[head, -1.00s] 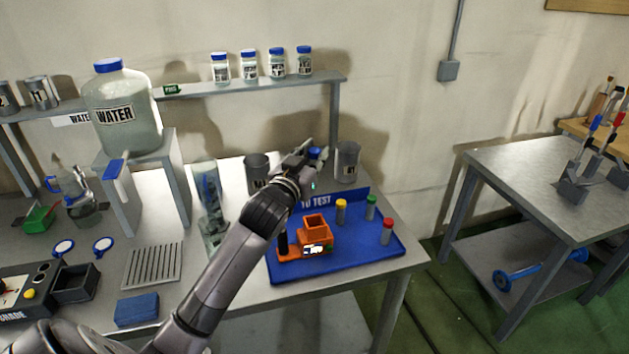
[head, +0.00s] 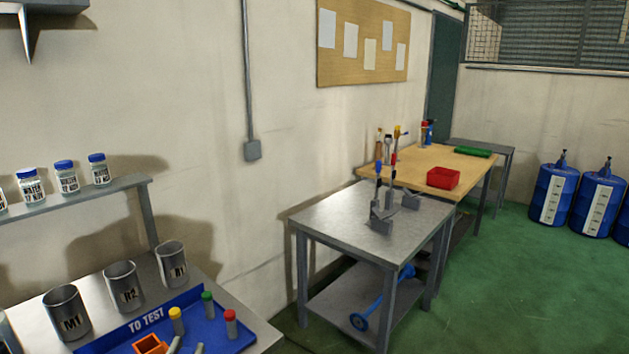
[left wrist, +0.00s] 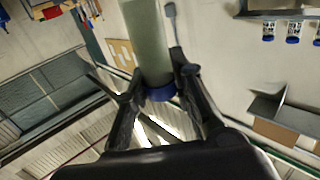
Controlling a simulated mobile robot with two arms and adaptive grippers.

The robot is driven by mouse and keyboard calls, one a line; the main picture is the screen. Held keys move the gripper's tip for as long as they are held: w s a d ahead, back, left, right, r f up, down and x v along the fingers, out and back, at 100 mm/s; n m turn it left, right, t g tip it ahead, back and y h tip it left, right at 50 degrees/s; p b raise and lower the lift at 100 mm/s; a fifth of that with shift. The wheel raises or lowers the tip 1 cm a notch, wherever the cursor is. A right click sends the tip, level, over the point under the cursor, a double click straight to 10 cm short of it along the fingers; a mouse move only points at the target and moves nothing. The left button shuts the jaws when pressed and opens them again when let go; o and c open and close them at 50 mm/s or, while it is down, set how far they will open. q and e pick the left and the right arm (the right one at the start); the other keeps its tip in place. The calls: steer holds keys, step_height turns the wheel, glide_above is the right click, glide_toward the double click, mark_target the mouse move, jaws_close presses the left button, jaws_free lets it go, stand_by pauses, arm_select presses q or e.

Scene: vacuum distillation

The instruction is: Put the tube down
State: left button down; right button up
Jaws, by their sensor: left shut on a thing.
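In the left wrist view my left gripper (left wrist: 156,78) is shut on a tube (left wrist: 146,40) with a pale grey-green body and a blue cap (left wrist: 160,93). The tube's far end runs out of the top of that picture. In the head view the blue tray (head: 207,333) marked TO TEST lies at the lower left. It holds tubes with yellow (head: 177,321), green (head: 208,304) and red (head: 231,323) caps. Small grey shapes at the bottom edge there are too cut off to identify. My right gripper is not in view.
Metal cups M1 (head: 67,313), R2 (head: 123,287) and R1 (head: 171,265) stand behind the tray. A shelf (head: 85,192) holds blue-capped jars.

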arm_select(q)
steer(key=s+d, duration=0.3)
steer(key=s, duration=0.2)
steer(key=w+a+r+n+y, duration=0.1)
steer(key=w+a+r, duration=0.5)
steer(key=w+a, duration=0.2)
steer(key=w+a+r+n+y, duration=0.1)
steer(key=w+a+r+y, duration=0.1)
steer(key=w+a+r, duration=0.4)
steer(key=w+a, duration=0.2)
steer(key=a, duration=0.2)
steer(key=shift+w+a, duration=0.25)
steer(key=shift+w, duration=0.05)
step_height(320, 180, down, 20)
steer(key=shift+r+p, duration=0.25)
steer(key=shift+p, duration=0.5)
